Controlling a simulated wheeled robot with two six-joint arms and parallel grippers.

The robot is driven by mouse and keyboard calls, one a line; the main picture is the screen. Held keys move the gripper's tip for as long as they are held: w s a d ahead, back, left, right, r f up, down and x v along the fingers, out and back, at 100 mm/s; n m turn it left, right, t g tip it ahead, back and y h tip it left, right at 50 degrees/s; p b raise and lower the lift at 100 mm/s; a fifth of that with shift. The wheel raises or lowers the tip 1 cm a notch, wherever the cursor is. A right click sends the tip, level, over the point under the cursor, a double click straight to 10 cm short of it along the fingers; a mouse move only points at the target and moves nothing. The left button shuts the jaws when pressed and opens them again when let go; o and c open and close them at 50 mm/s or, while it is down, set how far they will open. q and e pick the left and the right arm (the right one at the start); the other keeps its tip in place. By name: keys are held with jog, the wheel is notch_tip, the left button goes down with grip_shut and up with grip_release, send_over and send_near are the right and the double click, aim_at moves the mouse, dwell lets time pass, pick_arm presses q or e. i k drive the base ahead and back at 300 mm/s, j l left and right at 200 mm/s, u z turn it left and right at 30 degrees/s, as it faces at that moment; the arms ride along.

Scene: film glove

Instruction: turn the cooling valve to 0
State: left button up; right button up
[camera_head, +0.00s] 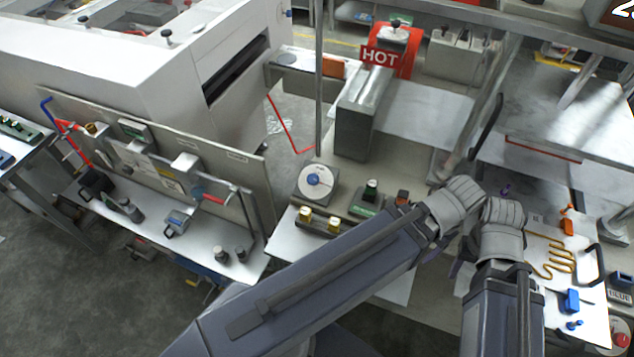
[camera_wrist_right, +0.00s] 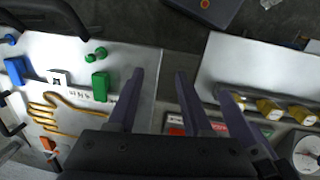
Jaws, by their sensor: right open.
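A round white dial with a blue knob (camera_head: 314,180), which looks like the cooling valve, sits on a dark base at the bench's left end. Its pointer and numbers are too small to read. The dial's edge (camera_wrist_right: 309,155) also shows at the lower right of the right wrist view. My right gripper (camera_head: 458,265) is mostly hidden by my arm in the head view, well to the right of the dial. In the right wrist view its fingers (camera_wrist_right: 158,76) are apart with nothing between them.
A grey box (camera_head: 360,125) and a red HOT sign (camera_head: 380,57) stand behind. A yellow glove-shaped outline (camera_head: 550,258) and blue block (camera_head: 571,300) lie at right.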

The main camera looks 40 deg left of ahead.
aim_at(313, 180)
jog(key=k+j+u, duration=0.1)
jog(key=u, duration=0.25)
jog(key=j+u, duration=0.45)
jog(key=u, duration=0.25)
jog(key=k, duration=0.05)
